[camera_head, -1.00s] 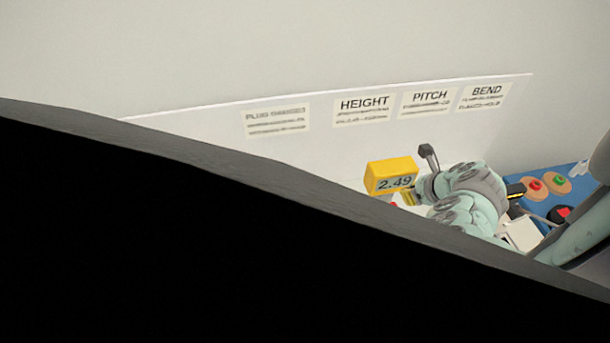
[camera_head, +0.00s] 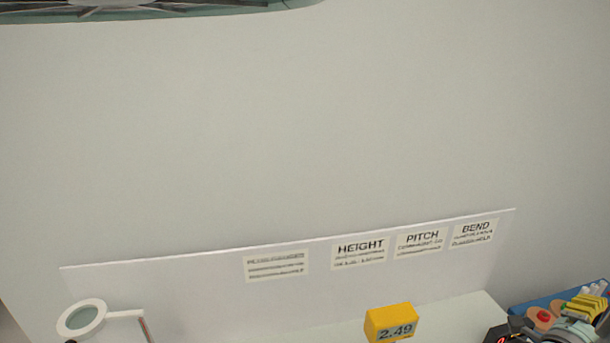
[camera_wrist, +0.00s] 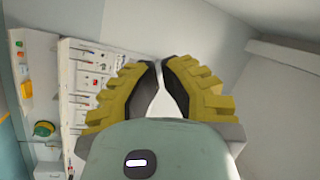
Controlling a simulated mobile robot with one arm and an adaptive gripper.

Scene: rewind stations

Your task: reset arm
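My gripper (camera_wrist: 160,66) shows large in the wrist view, with yellow ribbed fingers and dark inner pads. Its fingertips meet or nearly meet at the top, with a thin pale wedge between the fingers lower down and nothing held. In the head view my gripper's yellow fingers (camera_head: 586,305) show at the lower right edge, in front of a blue panel. Most of my arm is out of that view.
A yellow block reading 2.49 (camera_head: 391,323) stands before a white board (camera_head: 200,285) with HEIGHT, PITCH and BEND labels. A round white-rimmed magnifier (camera_head: 82,319) is at lower left. The wrist view shows a white panel with small parts (camera_wrist: 88,85) at left.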

